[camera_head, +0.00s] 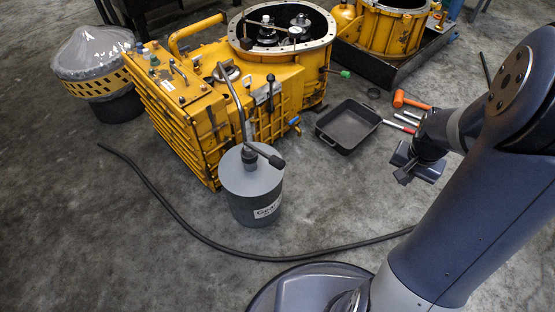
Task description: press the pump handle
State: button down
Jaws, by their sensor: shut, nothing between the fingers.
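A grey cylindrical pump bucket (254,190) with a printed label stands upright on the floor, in front of the yellow transmission housing. Its dark pump handle (263,156) sticks out at the top, slanting down to the right to a thick end. A thin dark spout tube (236,100) rises from the lid and bends over toward the housing. My gripper (404,174) is to the right of the bucket, well apart from the handle. It is shut and holds nothing; its fingertips are small and dark in this view.
The yellow transmission housing (205,118) stands behind the bucket. A black tray (348,127) and an orange mallet (408,100) lie to the right. A black hose (172,209) curves across the floor in front. A covered drum (95,65) stands at the left. The left foreground floor is clear.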

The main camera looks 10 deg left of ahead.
aim_at(275, 161)
jog(key=i, duration=0.4)
jog(key=u, duration=1.6)
